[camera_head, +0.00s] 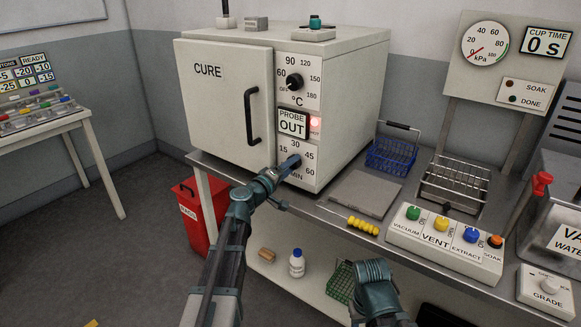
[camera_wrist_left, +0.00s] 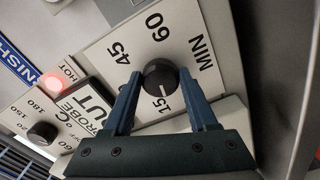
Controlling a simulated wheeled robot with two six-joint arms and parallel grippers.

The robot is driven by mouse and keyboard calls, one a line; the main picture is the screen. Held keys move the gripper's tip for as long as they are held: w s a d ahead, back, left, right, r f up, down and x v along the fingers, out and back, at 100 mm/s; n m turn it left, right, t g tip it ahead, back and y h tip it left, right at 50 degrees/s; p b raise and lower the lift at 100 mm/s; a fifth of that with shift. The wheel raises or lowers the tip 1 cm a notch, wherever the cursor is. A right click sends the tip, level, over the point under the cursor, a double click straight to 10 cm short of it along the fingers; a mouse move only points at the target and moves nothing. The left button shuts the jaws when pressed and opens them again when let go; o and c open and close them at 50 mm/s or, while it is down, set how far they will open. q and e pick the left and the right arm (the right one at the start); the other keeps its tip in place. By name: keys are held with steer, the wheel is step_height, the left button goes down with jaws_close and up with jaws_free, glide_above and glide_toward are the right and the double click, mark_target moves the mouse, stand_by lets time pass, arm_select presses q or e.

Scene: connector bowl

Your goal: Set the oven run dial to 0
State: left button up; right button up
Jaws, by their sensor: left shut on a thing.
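The oven run dial (camera_wrist_left: 160,76) is a black knob on the lower white panel of the oven, marked 15, 30, 45, 60 and MIN. Its white pointer mark points towards 15 in the left wrist view. My left gripper (camera_head: 290,166) reaches the dial from the front, and its fingers (camera_wrist_left: 161,84) are shut on the knob, one on each side. In the head view the fingers hide most of the dial. My right arm's end (camera_head: 375,285) is low at the front of the bench; its fingers cannot be made out.
The white oven (camera_head: 215,115) has its door closed. Above the run dial are a PROBE OUT sign (camera_head: 292,124), a lit red HOT lamp (camera_head: 315,123) and a temperature dial (camera_head: 294,82). A blue basket (camera_head: 391,156) and a button box (camera_head: 445,243) stand to the right.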

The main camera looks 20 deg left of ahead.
arm_select(q)
steer(key=shift+r+n, duration=0.15)
steer(key=shift+n, duration=4.15)
steer(key=o, duration=1.4)
steer(key=shift+c, duration=0.2)
steer(key=v, duration=1.3)
steer(key=shift+s, duration=0.4)
steer(key=shift+a, duration=0.1)
